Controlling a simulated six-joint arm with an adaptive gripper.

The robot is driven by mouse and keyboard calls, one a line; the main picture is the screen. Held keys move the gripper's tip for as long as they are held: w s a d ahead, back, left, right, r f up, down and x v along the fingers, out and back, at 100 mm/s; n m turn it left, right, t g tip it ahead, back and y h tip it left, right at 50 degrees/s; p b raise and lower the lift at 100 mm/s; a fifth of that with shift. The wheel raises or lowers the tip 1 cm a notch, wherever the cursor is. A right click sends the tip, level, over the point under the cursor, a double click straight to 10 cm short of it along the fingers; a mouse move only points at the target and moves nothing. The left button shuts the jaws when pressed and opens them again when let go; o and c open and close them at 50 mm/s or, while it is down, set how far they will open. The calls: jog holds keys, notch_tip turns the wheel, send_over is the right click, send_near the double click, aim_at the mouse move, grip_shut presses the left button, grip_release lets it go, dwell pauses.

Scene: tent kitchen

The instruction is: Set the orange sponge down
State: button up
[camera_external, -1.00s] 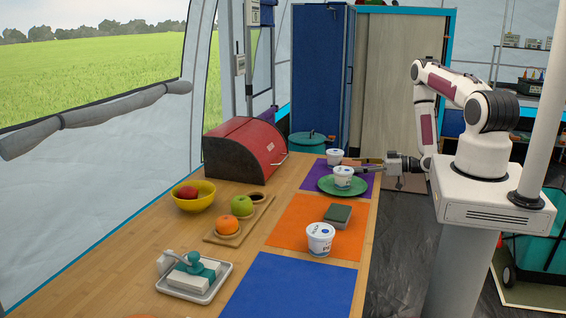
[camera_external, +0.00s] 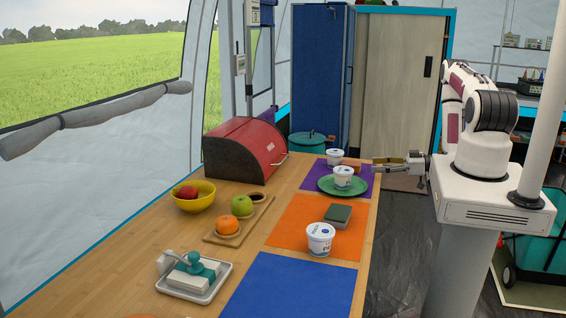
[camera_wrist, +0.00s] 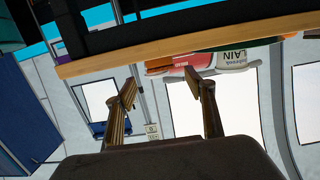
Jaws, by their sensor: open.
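A small brownish-orange block, which looks like the orange sponge (camera_external: 353,162), lies on the purple mat (camera_external: 364,186) at the far end of the table. It is partly hidden behind the white tubs and is small in the external view. My gripper (camera_external: 376,165) is just right of it, apart from it, by the table's right edge. In the wrist view my gripper (camera_wrist: 160,84) has its two fingers spread with nothing between them.
A third tub (camera_external: 320,238) and a green-grey sponge (camera_external: 338,213) are on the orange mat (camera_external: 288,222). The blue mat (camera_external: 290,288) is clear. The red bread box (camera_external: 246,150) stands left.

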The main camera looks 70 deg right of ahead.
jog(key=shift+s+r, duration=0.1)
jog(key=shift+s, duration=0.55)
dwell(0.5)
